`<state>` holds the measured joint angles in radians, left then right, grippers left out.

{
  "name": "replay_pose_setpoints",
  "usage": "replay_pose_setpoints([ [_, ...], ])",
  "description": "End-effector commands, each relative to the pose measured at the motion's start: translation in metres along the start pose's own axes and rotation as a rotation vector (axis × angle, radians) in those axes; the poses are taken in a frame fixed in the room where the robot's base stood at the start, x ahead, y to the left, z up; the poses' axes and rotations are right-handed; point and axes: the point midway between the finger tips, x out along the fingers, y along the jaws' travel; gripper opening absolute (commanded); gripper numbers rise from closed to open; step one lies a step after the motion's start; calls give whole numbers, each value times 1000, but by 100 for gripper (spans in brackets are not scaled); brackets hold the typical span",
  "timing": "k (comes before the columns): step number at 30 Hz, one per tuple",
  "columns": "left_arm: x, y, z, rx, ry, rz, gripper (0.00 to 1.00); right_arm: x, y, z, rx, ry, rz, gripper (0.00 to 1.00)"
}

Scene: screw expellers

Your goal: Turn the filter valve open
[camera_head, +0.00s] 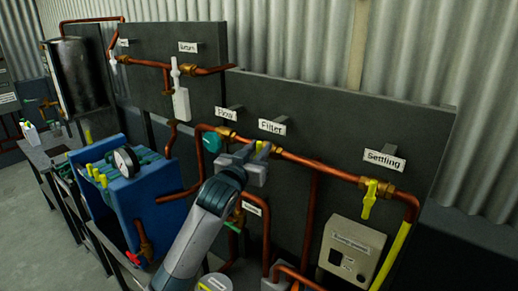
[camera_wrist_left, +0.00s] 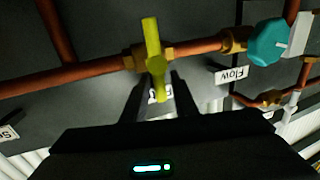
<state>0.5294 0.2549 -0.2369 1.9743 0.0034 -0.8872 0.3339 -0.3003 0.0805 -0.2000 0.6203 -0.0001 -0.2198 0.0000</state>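The filter valve has a yellow lever handle (camera_wrist_left: 152,42) on a copper pipe, just below the "Filter" sign (camera_head: 272,127) in the head view. In the left wrist view the handle stands crosswise to the pipe. In the head view only a small yellow part of it (camera_head: 262,146) shows; my gripper hides the rest. My left gripper (camera_wrist_left: 159,78) is open at the valve, with its two fingers apart on either side of one end of the handle. It also shows in the head view (camera_head: 256,155). Contact cannot be told. My right gripper is not in view.
A teal flow valve (camera_head: 212,141) sits left of the filter valve. A yellow settling valve (camera_head: 369,199) hangs to the right above a beige control box (camera_head: 349,252). A blue machine (camera_head: 150,195) with a gauge stands left of my arm. Copper pipes run close around.

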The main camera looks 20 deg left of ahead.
Motion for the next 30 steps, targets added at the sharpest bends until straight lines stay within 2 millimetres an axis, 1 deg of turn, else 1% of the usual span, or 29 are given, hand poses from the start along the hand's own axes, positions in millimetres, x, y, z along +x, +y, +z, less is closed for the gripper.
replay_pose_setpoints([
  [1, 0, 0, 0, 0, 0, 0, 12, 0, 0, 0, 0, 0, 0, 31],
  [3, 0, 0, 0, 0, 0, 0, 0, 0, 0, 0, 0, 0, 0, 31],
  [11, 0, 0, 0, -7, -2, 0, 0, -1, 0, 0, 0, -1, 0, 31],
  [17, 0, -1, -2, -49, -13, 0, 0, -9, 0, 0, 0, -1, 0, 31],
  [23, 1, -4, -4, -142, -39, 0, 0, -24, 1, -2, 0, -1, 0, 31],
  [30, 3, -10, -4, -323, -88, -1, 0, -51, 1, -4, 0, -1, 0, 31],
])
